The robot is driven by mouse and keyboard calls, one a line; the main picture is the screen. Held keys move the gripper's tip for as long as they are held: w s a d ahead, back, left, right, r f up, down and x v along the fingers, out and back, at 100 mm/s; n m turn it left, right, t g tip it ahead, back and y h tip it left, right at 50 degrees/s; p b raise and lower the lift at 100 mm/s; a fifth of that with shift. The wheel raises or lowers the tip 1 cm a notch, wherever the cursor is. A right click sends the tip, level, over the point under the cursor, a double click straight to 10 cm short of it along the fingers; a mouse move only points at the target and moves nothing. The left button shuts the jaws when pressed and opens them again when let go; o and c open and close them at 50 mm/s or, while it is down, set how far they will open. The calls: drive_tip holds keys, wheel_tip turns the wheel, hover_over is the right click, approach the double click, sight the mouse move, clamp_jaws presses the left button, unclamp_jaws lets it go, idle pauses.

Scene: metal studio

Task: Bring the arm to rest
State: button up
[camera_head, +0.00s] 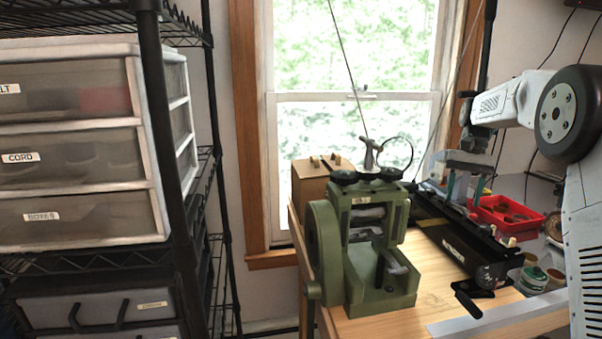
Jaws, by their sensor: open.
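My arm comes in from the right edge. It is bent, with a white link and a black round joint, and reaches left in front of the window side. My gripper (464,192) hangs at its end, pointing down, with two thin greenish fingers apart and nothing seen between them. It shows in front of or above the long black machine on the bench; the exact gap between them cannot be told.
A green rolling mill (331,256) stands on the wooden bench (402,317). A long black device with a crank (455,244) lies right of it. Shelving with labelled drawers (76,146) fills the left.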

drive_tip(key=s+a+n+t, duration=0.1)
drive_tip(key=s+a, duration=0.4)
drive_tip(key=s, duration=0.9)
drive_tip(key=s+a+n+t+h, duration=0.1)
drive_tip(key=s+a, duration=0.4)
drive_tip(key=s, duration=0.9)
drive_tip(key=s+a+n+t+h, duration=0.1)
drive_tip(key=s+a+n+t, duration=0.2)
drive_tip(key=s, duration=1.1)
drive_tip(key=shift+s+a+f+n, duration=0.15)
drive_tip(key=shift+s+a+n, duration=0.25)
drive_tip(key=shift+a, duration=0.75)
drive_tip(key=shift+w, duration=0.15)
